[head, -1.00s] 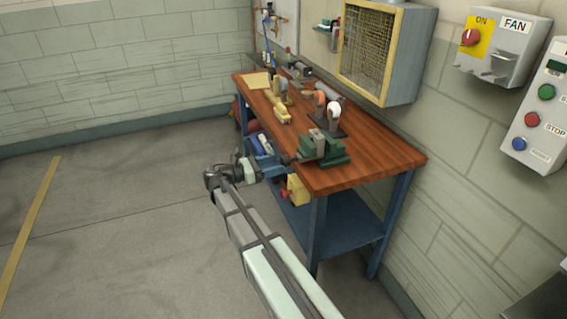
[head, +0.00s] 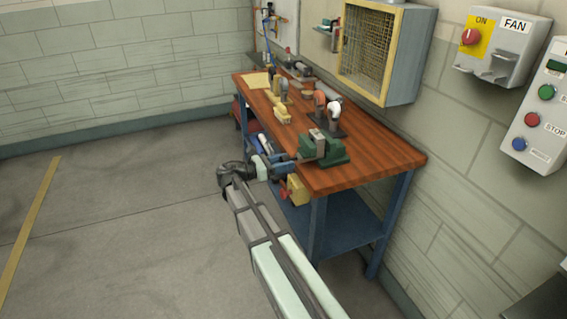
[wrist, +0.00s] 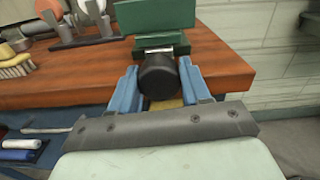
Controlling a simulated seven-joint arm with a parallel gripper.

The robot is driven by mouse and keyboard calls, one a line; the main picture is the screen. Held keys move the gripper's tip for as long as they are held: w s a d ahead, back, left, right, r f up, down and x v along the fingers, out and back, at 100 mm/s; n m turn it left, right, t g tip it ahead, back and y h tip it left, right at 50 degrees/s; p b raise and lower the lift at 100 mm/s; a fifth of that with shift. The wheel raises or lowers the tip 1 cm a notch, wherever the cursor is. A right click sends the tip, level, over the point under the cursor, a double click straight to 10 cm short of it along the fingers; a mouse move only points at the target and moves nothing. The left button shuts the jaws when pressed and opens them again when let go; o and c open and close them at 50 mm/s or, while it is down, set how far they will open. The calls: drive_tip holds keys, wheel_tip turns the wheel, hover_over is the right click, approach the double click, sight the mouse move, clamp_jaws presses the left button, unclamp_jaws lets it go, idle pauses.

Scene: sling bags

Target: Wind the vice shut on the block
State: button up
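The green vice (head: 325,152) stands on the near end of the wooden bench and also shows in the wrist view (wrist: 155,17). A light grey block (head: 317,136) sits at its jaws in the head view; in the wrist view I cannot make it out. The vice's dark round handle end (wrist: 158,77) faces my wrist camera. My gripper (wrist: 158,75) has its blue fingers spread, one on each side of this end. Whether they touch it I cannot tell. In the head view my gripper (head: 284,164) is at the bench's front edge, just left of the vice.
The wooden bench top (head: 385,152) is clear right of the vice. A yellow-handled brush (head: 283,115) and pipe-like pieces on a stand (head: 326,112) lie beyond it. A yellow box with a red knob (head: 297,189) hangs at the bench front below my gripper.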

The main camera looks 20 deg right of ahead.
drive_tip(key=c, duration=0.5)
drive_tip(key=shift+m, duration=0.3)
drive_tip(key=m, duration=0.3)
drive_tip(key=shift+m, duration=0.4)
drive_tip(key=m, duration=0.4)
drive_tip(key=shift+m, duration=0.3)
drive_tip(key=m, duration=0.5)
drive_tip(key=shift+w, duration=0.1)
drive_tip(key=m, duration=0.6)
drive_tip(key=shift+r, duration=0.1)
drive_tip(key=shift+w+m, duration=0.1)
drive_tip(key=shift+m, duration=0.2)
